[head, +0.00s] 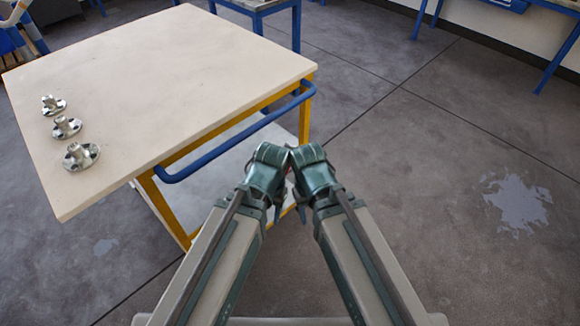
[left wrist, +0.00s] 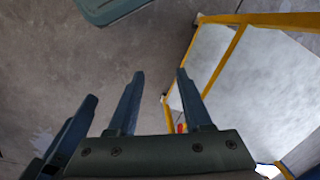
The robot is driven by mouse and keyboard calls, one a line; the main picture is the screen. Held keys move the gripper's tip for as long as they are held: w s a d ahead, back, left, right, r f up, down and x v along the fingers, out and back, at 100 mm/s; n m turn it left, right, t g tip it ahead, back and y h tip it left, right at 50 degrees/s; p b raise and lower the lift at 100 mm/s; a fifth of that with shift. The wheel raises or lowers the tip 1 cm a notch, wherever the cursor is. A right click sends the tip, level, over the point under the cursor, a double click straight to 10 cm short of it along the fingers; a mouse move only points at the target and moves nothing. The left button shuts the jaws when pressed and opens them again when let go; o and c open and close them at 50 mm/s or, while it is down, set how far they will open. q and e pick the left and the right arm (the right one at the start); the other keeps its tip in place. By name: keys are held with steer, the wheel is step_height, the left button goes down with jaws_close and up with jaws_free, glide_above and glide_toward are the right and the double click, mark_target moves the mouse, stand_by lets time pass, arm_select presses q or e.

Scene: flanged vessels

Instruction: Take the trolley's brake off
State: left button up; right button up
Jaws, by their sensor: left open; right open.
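The trolley (head: 190,60) has a pale top, a yellow frame and a blue handle bar (head: 240,135) along its near right side. My left gripper (head: 277,210) is open and empty, low beside the handle side. My right gripper (head: 303,212) is open and empty, close beside it. In the left wrist view the left gripper's fingers (left wrist: 160,76) stand apart over the floor, left of the yellow frame (left wrist: 225,65). A small red and yellow part (left wrist: 181,127) shows by the right finger; I cannot tell if it is the brake. The wheels are mostly hidden.
Several flanged metal vessels (head: 66,127) stand in a row at the left of the trolley top. Blue-legged tables (head: 265,8) stand at the back. The floor to the right (head: 450,130) is clear, with a pale stain.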

stand_by(0.5)
arm_select(q)
steer(key=shift+o, duration=0.9)
steer(key=shift+w+f, duration=0.1)
steer(key=w+d+f+m+t+b, duration=0.1)
steer(key=w+f+b, duration=0.3)
steer(key=w, duration=0.7)
steer(key=w+d+f+m+t+h+b, duration=0.1)
steer(key=w+f+b, duration=0.4)
steer(key=w, duration=0.5)
steer(key=w+d+f+m+t+h+b, duration=0.1)
steer(key=w+f+b, duration=0.3)
steer(key=w, duration=0.7)
steer(key=shift+w+d+f+t+b, duration=0.35)
steer(key=shift+t+b, duration=0.55)
steer(key=shift+b, duration=0.35)
steer(key=b+x, duration=1.1)
steer(key=shift+w+d+f, duration=0.1)
steer(key=shift+d+f, duration=0.15)
steer(key=shift+f, duration=0.15)
steer(key=shift+c, duration=0.3)
